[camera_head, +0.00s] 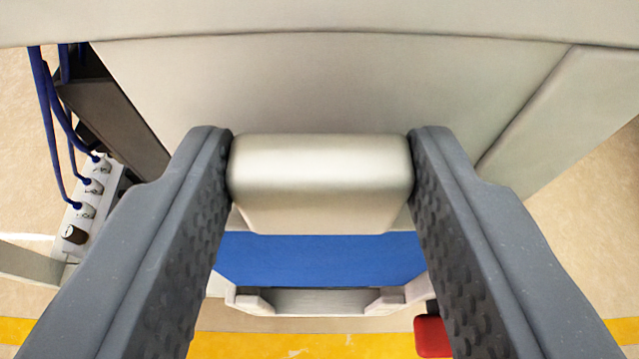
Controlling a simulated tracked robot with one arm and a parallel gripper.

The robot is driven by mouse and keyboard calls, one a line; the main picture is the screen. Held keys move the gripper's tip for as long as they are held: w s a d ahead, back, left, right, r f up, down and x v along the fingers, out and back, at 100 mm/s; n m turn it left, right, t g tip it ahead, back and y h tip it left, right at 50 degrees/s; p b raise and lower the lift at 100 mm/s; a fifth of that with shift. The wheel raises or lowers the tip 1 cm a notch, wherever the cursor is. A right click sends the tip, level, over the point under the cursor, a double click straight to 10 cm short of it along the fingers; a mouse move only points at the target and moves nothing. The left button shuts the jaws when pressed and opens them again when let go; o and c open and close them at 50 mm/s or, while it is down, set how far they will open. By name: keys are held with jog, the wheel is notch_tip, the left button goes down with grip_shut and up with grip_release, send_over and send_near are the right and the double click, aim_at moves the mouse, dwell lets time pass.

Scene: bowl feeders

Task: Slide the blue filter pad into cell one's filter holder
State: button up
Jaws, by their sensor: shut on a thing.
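My gripper (320,180) is shut on a smooth pale metallic block, one finger on each side. The block looks like the grip of the blue filter pad (320,260), whose flat blue part shows just below it between the fingers. A pale bracket-like frame (250,302), which looks like the filter holder, shows just below the blue part in the picture. I cannot tell whether the pad is in it or only above it. The fingers and block hide the rest of the pad.
A large pale curved housing (330,90) fills the top of the picture, beyond the fingertips. At left is a white valve block (95,185) with blue hoses and a dark post. A red part (432,337) lies near the right finger. A yellow floor stripe (290,346) crosses the bottom.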

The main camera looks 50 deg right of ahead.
jog(key=shift+f+b, duration=0.8)
jog(key=shift+f, duration=4.9)
jog(key=o, duration=1.3)
jog(key=p, duration=0.4)
send_near(319, 276)
jog(key=shift+v, duration=2.5)
